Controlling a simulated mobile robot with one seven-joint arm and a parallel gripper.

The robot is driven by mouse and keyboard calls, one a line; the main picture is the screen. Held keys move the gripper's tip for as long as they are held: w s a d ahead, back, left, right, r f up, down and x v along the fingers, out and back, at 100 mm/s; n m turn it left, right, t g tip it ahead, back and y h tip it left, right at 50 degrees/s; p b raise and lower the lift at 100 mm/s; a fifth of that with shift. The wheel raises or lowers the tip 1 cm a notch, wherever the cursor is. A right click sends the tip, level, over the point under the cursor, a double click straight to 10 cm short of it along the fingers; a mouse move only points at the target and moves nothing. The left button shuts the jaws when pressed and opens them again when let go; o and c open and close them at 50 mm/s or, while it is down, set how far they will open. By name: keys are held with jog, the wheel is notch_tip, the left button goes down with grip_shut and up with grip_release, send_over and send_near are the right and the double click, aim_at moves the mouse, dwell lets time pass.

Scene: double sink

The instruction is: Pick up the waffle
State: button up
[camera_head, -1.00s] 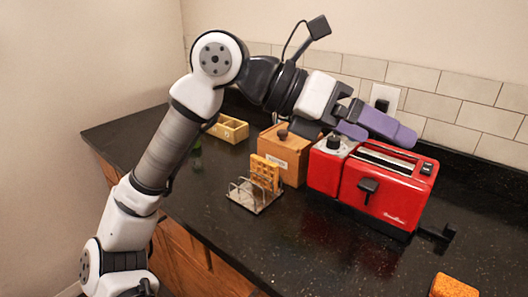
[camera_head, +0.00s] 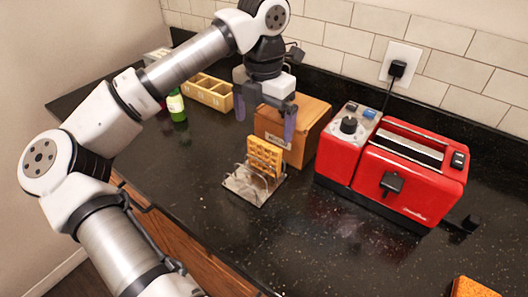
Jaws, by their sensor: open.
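The waffle (camera_head: 265,157) is a golden-brown square with a grid pattern. It stands upright in a metal wire rack (camera_head: 243,188) on the dark counter. My gripper (camera_head: 265,118) points downward above and slightly behind the waffle, in front of the wooden box. Its two purple fingers are spread apart with nothing between them, one to the left of the waffle and one to the right. The fingertips appear to be higher than the waffle's top edge or near its level; the exact depth is hard to tell.
A wooden box (camera_head: 312,125) stands close behind the rack. A red toaster (camera_head: 410,185) is to the right. A yellow divided tray (camera_head: 210,92) and a green bottle (camera_head: 176,105) are at the left. An orange-brown item (camera_head: 472,287) is at the lower right. The counter front is clear.

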aim_at(264, 143)
notch_tip(264, 143, down, 9)
jog(key=p, duration=0.2)
jog(key=shift+d+p, duration=0.1)
jog(key=shift+p, duration=0.3)
jog(key=shift+r, duration=0.1)
jog(key=c, duration=0.7)
